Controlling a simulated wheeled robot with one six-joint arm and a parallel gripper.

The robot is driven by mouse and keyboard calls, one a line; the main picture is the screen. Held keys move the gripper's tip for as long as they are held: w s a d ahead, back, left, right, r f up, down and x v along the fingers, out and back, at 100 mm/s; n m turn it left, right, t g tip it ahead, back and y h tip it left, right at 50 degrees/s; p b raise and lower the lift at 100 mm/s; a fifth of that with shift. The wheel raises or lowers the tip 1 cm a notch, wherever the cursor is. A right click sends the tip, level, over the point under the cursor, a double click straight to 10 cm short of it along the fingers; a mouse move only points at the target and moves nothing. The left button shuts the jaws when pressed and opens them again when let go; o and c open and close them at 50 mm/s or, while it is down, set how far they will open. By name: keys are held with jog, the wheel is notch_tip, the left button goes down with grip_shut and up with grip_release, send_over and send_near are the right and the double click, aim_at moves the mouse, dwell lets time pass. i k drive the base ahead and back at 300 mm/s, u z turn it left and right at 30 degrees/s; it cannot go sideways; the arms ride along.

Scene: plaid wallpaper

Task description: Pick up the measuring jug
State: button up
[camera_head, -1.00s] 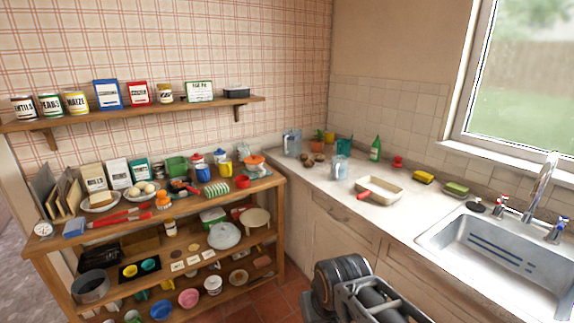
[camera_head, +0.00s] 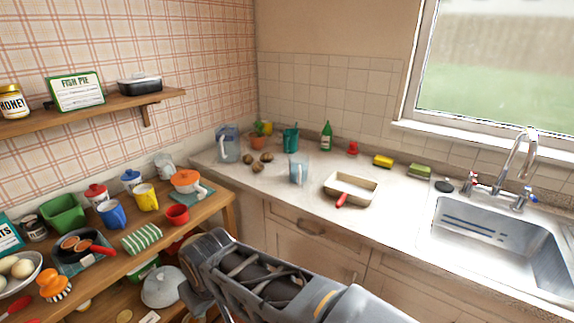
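A clear, blue-tinted jug with a handle (camera_head: 298,171) stands upright on the pale worktop, left of the baking dish. A taller clear jug or pitcher with a pale handle (camera_head: 228,144) stands upright at the worktop's back left corner. I cannot tell from their markings which of the two is the measuring jug. My arm reaches across the bottom of the view, below and in front of the worktop. My gripper's fingers do not show, and nothing is seen touching either jug.
A baking dish with a red-handled tool (camera_head: 352,188) lies right of the nearer jug. Brown round items (camera_head: 257,162), a teal container (camera_head: 291,139) and a green bottle (camera_head: 326,136) stand behind. The sink (camera_head: 497,240) is at right. A crowded wooden shelf unit (camera_head: 222,205) is at left.

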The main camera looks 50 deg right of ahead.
aim_at(299, 163)
jog(key=z, duration=0.5)
jog(key=i, duration=0.95)
jog(key=z, duration=0.85)
